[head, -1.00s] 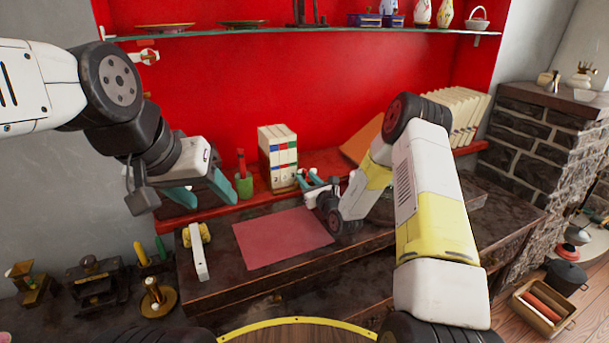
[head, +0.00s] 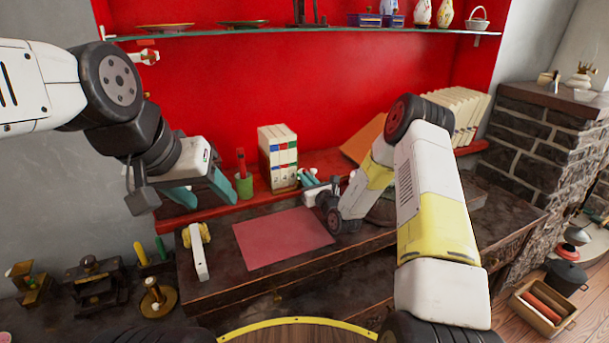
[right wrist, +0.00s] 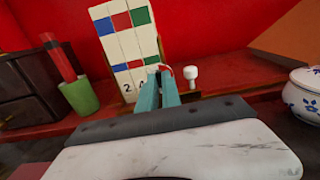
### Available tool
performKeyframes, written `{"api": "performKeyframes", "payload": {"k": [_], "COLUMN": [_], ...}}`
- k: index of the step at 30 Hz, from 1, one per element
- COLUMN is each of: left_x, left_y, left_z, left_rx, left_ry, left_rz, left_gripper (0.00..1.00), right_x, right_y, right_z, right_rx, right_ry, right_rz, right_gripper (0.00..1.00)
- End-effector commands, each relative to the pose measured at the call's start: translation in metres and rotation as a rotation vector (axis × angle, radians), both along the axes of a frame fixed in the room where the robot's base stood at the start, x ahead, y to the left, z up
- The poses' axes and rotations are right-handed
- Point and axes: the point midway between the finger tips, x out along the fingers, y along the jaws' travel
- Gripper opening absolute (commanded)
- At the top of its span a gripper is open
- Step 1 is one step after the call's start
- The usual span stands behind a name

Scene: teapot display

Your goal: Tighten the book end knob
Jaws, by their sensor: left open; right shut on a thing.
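My right gripper (head: 309,178) is shut at the right foot of the white books (head: 278,150) on the red ledge. In the right wrist view its teal fingers (right wrist: 164,78) are close together at the books' lower right corner. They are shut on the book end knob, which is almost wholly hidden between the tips. A small white knob-like piece on a short stem (right wrist: 191,73) stands just right of the fingers, apart from them. My left gripper (head: 200,192) is open and empty, at the upper left above the desk.
A green cup (head: 244,186) with a red stick stands left of the books. A pink sheet (head: 282,238) lies on the dark desk. A white lidded pot with blue flowers (right wrist: 305,88) stands at the right in the wrist view. More books (head: 457,115) lean at the right.

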Motion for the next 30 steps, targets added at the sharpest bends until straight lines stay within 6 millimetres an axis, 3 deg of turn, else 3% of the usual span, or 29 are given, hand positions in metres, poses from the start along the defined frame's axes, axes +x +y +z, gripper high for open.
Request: {"api": "performKeyframes", "payload": {"k": [18,30], "left_x": [0.0000,0.0000], "left_y": [0.0000,0.0000], "left_z": [0.0000,0.0000], "left_rx": [0.000,0.000], "left_ry": [0.000,0.000], "left_rz": [0.000,0.000], "left_gripper": [0.56,0.56], "right_x": [0.0003,0.0003], "right_y": [-0.0021,-0.0018], "right_z": [-0.0011,-0.0016], "right_rx": [0.392,0.504], "right_ry": [0.164,0.211], "right_rz": [-0.002,0.000], "right_gripper": [0.00,0.00]}}
